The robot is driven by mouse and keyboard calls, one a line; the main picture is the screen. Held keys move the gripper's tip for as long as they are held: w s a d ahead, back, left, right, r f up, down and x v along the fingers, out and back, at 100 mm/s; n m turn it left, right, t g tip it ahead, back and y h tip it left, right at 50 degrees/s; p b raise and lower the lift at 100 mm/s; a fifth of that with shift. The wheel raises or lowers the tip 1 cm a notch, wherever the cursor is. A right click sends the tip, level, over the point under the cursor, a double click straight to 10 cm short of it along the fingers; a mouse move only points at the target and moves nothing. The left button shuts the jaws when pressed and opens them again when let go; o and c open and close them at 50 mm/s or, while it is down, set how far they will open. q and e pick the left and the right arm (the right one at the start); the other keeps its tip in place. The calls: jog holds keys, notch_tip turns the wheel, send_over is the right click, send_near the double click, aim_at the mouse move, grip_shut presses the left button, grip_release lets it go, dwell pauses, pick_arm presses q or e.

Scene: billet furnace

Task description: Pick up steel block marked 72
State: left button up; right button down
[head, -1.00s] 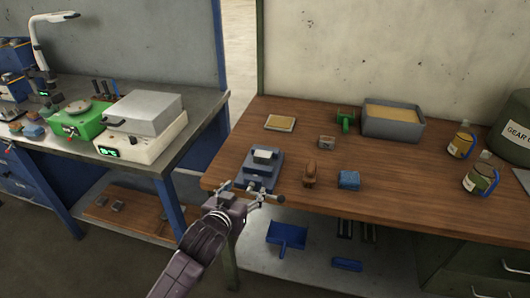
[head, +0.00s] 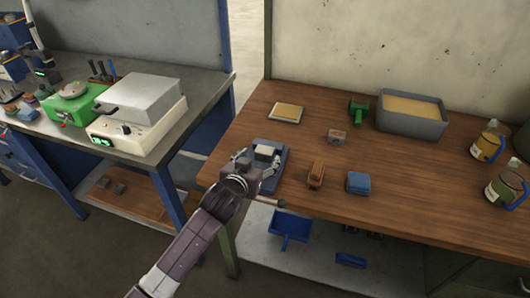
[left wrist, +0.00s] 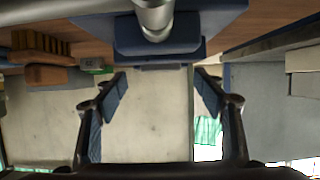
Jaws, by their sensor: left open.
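A pale, light-topped block (head: 266,150) sits in a blue-grey vise (head: 281,158) at the near left of the wooden bench. I cannot read a number on it. My left gripper (head: 257,171) is at the vise's near side and hides part of it. In the left wrist view the fingers (left wrist: 160,92) are spread with nothing between them. The vise (left wrist: 160,38) and its round metal screw (left wrist: 154,16) fill the top middle there. A small grey-brown block (head: 337,136) lies farther back; its marking is too small to read. My right gripper is not in view.
A wooden brush (head: 316,174) and a blue block (head: 358,183) lie right of the vise. A framed tan pad (head: 287,113), green tool (head: 359,109) and grey sand tray (head: 410,117) are behind. Jars (head: 488,145) stand right.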

aim_at(264, 151)
pick_arm(q)
jog(key=x, duration=0.3)
jog(key=shift+w+p, duration=0.35)
jog(key=shift+w+d+f, duration=0.25)
jog(key=shift+w, duration=0.25)
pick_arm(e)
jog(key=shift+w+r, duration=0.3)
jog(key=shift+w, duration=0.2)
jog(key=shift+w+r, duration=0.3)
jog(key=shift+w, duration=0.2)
pick_arm(q)
jog(key=c, duration=1.7)
jog(key=shift+r, duration=0.2)
grip_shut()
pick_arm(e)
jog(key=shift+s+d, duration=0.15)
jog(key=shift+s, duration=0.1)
